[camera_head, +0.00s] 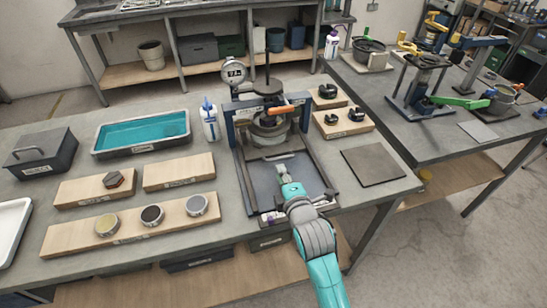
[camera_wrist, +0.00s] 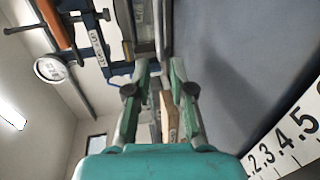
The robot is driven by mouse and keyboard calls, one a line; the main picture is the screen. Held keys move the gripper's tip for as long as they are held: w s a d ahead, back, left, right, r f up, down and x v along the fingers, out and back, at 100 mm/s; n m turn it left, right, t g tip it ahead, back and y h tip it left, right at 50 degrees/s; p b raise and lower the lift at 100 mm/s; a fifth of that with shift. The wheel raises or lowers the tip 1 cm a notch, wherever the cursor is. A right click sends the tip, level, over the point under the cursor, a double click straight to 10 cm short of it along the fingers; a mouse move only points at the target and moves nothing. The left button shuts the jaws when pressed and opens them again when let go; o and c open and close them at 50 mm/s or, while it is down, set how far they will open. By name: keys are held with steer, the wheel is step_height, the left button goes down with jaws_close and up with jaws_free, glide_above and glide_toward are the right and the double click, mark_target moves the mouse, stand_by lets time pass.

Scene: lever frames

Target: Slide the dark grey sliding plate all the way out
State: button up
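The dark grey sliding plate (camera_head: 262,184) lies flat in the dark frame of the lever device (camera_head: 243,170), in front of its upright press. In the wrist view a large dark grey flat surface, apparently the plate (camera_wrist: 235,60), fills the right side. My gripper (camera_head: 281,170) is over the plate, reaching in from the front. In the wrist view its green fingers (camera_wrist: 160,65) stand apart, with a gap and nothing clearly held between them. Whether a finger touches the plate cannot be told. My gripper and arm hide part of the plate and the frame's front right.
A numbered scale (camera_wrist: 290,135) runs along the surface's edge. The press has an orange-handled lever (camera_head: 278,110) and a dial gauge (camera_head: 233,73). A blue-capped bottle (camera_head: 209,120) and wooden blocks (camera_head: 130,222) stand left; a flat dark square (camera_head: 373,164) lies right.

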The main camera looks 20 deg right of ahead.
mark_target(274, 159)
steer(key=x, duration=0.8)
steer(key=shift+w, duration=0.2)
jaws_close()
